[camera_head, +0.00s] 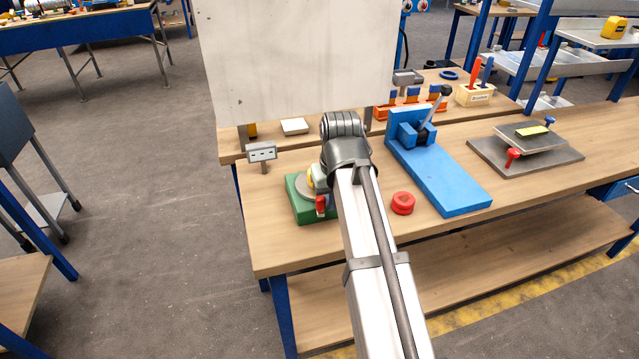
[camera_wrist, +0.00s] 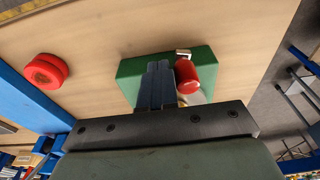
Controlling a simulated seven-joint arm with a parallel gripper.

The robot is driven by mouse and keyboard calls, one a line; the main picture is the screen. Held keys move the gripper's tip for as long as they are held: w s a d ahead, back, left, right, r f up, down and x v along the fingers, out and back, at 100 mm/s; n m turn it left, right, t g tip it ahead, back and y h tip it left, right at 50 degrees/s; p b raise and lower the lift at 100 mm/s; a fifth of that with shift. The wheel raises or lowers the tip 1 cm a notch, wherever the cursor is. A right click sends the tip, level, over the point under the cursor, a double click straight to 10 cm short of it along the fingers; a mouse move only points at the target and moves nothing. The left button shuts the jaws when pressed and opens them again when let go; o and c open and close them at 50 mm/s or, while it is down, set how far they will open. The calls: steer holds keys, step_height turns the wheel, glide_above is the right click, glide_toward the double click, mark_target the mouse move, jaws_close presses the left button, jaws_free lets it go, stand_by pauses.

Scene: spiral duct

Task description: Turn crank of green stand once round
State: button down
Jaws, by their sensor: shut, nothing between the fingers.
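The green stand (camera_head: 299,206) sits near the left end of the wooden table, with a grey disc (camera_head: 306,186) on top. Its crank has a red handle (camera_head: 320,205), partly beside my arm. In the wrist view the green base (camera_wrist: 131,72) lies beneath my gripper (camera_wrist: 159,66), and the red handle (camera_wrist: 186,75) is just right of the fingers. My gripper is shut and empty. I cannot tell whether the fingers touch the handle. In the head view my arm hides the fingers and part of the stand.
A red round piece (camera_head: 402,203) lies right of the stand; a blue stand with a lever (camera_head: 447,182) is farther right.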

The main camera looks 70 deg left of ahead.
steer(key=shift+s, duration=0.35)
steer(key=shift+s+a, duration=0.15)
steer(key=shift+s, duration=0.9)
steer(key=shift+s+a, duration=0.3)
steer(key=shift+s, duration=0.65)
steer(key=shift+s+a, duration=0.6)
steer(key=shift+s, duration=0.25)
